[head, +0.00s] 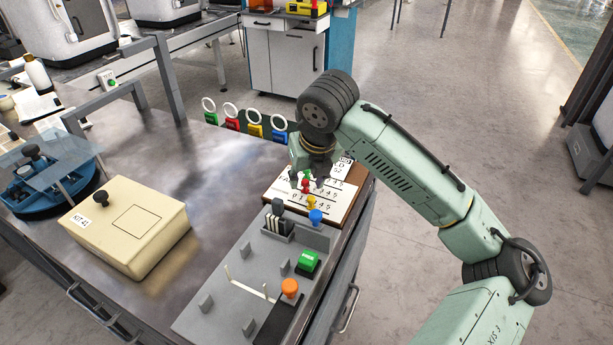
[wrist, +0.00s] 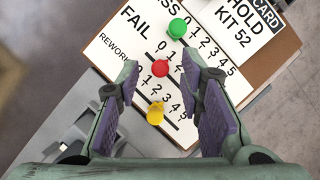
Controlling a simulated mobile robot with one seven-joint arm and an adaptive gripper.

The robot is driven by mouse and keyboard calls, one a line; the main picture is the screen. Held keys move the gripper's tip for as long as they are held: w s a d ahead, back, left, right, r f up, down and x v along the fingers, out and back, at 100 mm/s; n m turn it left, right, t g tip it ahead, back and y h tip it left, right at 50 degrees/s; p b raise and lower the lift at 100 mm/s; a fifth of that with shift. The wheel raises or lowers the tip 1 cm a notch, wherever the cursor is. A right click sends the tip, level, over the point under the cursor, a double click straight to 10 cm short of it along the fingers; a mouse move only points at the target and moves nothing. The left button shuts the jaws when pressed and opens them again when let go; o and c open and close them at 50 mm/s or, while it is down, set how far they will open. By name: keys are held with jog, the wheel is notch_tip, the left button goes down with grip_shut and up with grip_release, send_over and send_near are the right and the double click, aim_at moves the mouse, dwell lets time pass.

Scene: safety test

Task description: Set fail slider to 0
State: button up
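The slider board (head: 341,206) is a white panel on a brown base, with PASS, FAIL and REWORK rows of numbers. In the wrist view, the red knob (wrist: 159,68) is near the FAIL row, the green knob (wrist: 177,28) near the PASS row and the yellow knob (wrist: 155,114) lower down. I cannot tell exactly which number the red knob is at. My gripper (head: 313,183) is over the board, pointing down. In the wrist view its fingers (wrist: 160,72) are open, with the red knob appearing between the tips; contact is not visible.
A cream box (head: 160,238) stands left. Coloured tags with rings (head: 254,130) are behind. The tabletop (head: 225,165) between is clear.

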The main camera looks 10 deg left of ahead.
jog(key=shift+f, duration=0.25)
grip_shut()
dwell(0.3)
jog(key=shift+w+a, duration=0.1)
jog(key=shift+a, duration=0.05)
